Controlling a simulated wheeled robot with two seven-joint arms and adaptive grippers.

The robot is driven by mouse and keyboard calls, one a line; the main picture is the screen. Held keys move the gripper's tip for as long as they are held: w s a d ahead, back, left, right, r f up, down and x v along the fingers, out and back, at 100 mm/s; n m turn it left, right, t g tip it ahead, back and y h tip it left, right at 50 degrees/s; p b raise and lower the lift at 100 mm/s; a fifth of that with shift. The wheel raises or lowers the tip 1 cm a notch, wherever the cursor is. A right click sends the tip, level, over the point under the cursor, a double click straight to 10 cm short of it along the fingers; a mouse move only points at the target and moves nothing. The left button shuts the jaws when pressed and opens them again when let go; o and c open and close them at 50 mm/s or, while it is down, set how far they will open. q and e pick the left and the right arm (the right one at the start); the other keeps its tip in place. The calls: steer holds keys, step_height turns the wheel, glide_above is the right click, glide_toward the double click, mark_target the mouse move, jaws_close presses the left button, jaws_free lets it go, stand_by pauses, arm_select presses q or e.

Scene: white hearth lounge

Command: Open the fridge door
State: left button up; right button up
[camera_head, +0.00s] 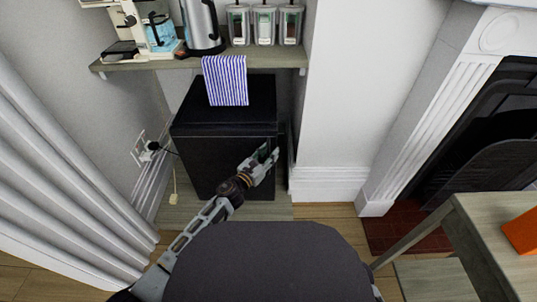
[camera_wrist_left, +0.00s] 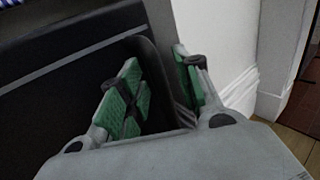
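The black fridge (camera_head: 222,105) stands on the floor under the shelf, its dark front facing me. Its front also fills the left of the left wrist view (camera_wrist_left: 45,95). The door looks closed or nearly so; I cannot tell whether there is a small gap. My left gripper (camera_head: 265,161) is at the right side of the fridge front. In the left wrist view its green-padded fingers (camera_wrist_left: 160,82) are apart, with the dark right edge of the fridge between them. I cannot tell whether they touch it. My right gripper is out of view.
A striped cloth (camera_head: 225,80) hangs from the shelf (camera_head: 130,66) over the fridge. The shelf holds a kettle (camera_head: 201,25) and several canisters. A white wall (camera_head: 350,95) is close on the right. A table (camera_head: 490,225) stands at lower right, a curtain (camera_head: 60,170) at left.

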arm_select(q)
steer(key=c, duration=0.7)
jaws_close()
steer(key=shift+s, duration=0.1)
